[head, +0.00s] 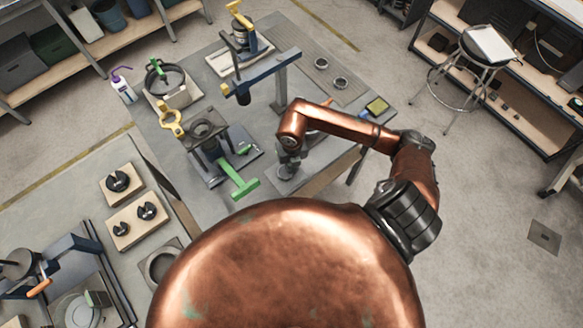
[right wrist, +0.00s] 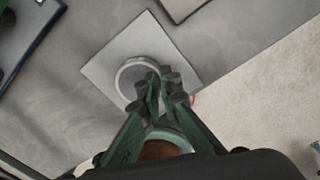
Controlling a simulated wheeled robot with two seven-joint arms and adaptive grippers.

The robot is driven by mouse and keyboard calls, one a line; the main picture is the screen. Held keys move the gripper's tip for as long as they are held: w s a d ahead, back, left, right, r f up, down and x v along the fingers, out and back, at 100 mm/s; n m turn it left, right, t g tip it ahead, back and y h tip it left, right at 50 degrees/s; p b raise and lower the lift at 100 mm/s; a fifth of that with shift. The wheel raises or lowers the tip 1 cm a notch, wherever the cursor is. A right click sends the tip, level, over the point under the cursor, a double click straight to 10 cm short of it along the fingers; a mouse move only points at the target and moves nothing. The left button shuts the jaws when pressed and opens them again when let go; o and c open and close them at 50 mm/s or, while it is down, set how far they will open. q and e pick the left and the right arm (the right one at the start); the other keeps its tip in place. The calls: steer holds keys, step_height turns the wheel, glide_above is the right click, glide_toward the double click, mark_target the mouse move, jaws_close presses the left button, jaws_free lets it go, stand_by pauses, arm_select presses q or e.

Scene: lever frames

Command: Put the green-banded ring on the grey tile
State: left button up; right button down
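In the right wrist view a pale grey ring (right wrist: 127,80) lies on a square grey tile (right wrist: 105,72), inside its edges. In the head view my right gripper (head: 288,163) points down over the front part of the table. My left gripper is not in view.
Two more rings (head: 321,63) lie on a grooved board at the back. A blue lever frame (head: 262,76) and a stand with a green lever (head: 240,183) are left of my right gripper. A yellow-green block (head: 377,106) lies near the right edge.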

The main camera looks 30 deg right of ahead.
steer(key=shift+f, duration=0.1)
steer(key=c, duration=2.6)
jaws_free()
steer(key=shift+f, duration=0.1)
steer(key=o, duration=0.4)
steer(key=shift+o, duration=0.2)
step_height(320, 180, up, 12)
steer(key=b, duration=0.1)
steer(key=shift+r, duration=0.25)
